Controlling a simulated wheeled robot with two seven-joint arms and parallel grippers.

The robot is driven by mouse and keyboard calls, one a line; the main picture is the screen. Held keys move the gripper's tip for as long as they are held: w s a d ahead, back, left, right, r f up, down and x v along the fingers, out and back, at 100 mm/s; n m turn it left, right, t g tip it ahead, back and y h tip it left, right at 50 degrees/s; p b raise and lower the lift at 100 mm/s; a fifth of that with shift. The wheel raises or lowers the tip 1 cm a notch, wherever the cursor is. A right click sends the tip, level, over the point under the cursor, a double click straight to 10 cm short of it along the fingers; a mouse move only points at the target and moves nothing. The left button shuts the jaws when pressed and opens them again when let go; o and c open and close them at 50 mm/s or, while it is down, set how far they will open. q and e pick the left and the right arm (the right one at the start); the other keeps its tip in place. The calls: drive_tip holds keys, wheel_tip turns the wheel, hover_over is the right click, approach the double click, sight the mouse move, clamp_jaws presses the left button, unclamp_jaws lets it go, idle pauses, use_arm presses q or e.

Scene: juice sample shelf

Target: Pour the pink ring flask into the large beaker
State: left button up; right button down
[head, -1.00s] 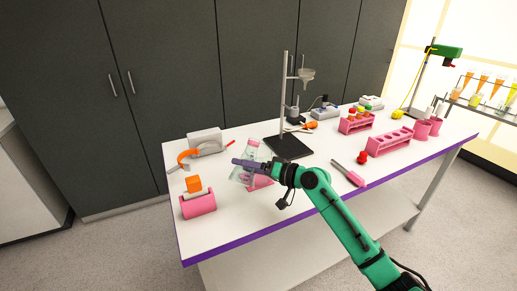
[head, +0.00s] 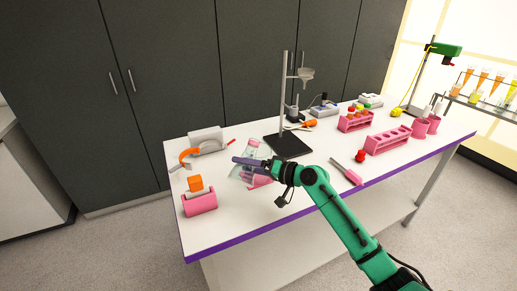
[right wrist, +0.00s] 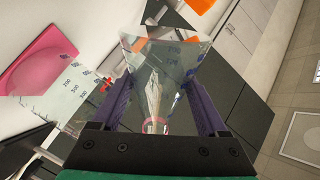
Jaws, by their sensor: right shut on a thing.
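My right gripper (head: 240,161) is over the front left part of the white table. In the right wrist view its two purple fingers (right wrist: 160,108) are shut on the clear, cone-shaped pink ring flask (right wrist: 165,55). The flask's pink ring (right wrist: 154,127) lies between the fingers, and the wrist is rolled, so the flask looks tilted. The large beaker (right wrist: 68,97), clear with printed marks, is beside and below the flask. A pink patch (right wrist: 36,58) shows at the beaker; I cannot tell whether it is liquid inside. In the head view the gripper partly hides both glasses. My left gripper is not in view.
A pink block with an orange piece (head: 199,201) stands at the table's left front corner. Behind the gripper is a stand with a black base (head: 288,146) and a funnel. A pink-handled tool (head: 347,174) and pink racks (head: 388,141) are to the right.

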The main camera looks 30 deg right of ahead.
drive_tip(key=shift+r, duration=0.1)
drive_tip(key=shift+s+a+m+p, duration=0.1)
drive_tip(key=shift+s+m+p, duration=0.15)
drive_tip(key=shift+m+p, duration=0.1)
drive_tip(key=shift+w, duration=0.3)
drive_tip(key=shift+s+p, duration=0.35)
drive_tip(key=shift+p, duration=0.05)
drive_tip(key=shift+w+m+p, duration=0.3)
drive_tip(key=shift+m, duration=0.05)
drive_tip(key=shift+s+a+r+p, duration=0.1)
drive_tip(key=shift+s+r+p, duration=0.15)
drive_tip(key=shift+s+p, duration=0.15)
drive_tip(key=shift+w+m+p, duration=0.3)
drive_tip(key=shift+w+p, duration=0.05)
drive_tip(key=shift+w, duration=0.05)
drive_tip(key=shift+s+r, duration=0.25)
drive_tip(key=shift+s, duration=0.1)
drive_tip(key=shift+w+m+p, duration=0.3)
drive_tip(key=shift+p, duration=0.35)
drive_tip(key=shift+s+r, duration=0.2)
drive_tip(key=shift+s, duration=0.1)
drive_tip(key=shift+w+d+m, duration=0.2)
drive_tip(key=shift+w+m, duration=0.1)
drive_tip(key=shift+w, duration=0.1)
drive_tip(key=shift+r+g+y+p, duration=0.15)
drive_tip(key=shift+g+y+p, duration=0.15)
drive_tip(key=shift+p, duration=0.1)
drive_tip(key=shift+s+r, duration=0.15)
drive_tip(key=shift+s, duration=0.1)
drive_tip(key=shift+w, duration=0.1)
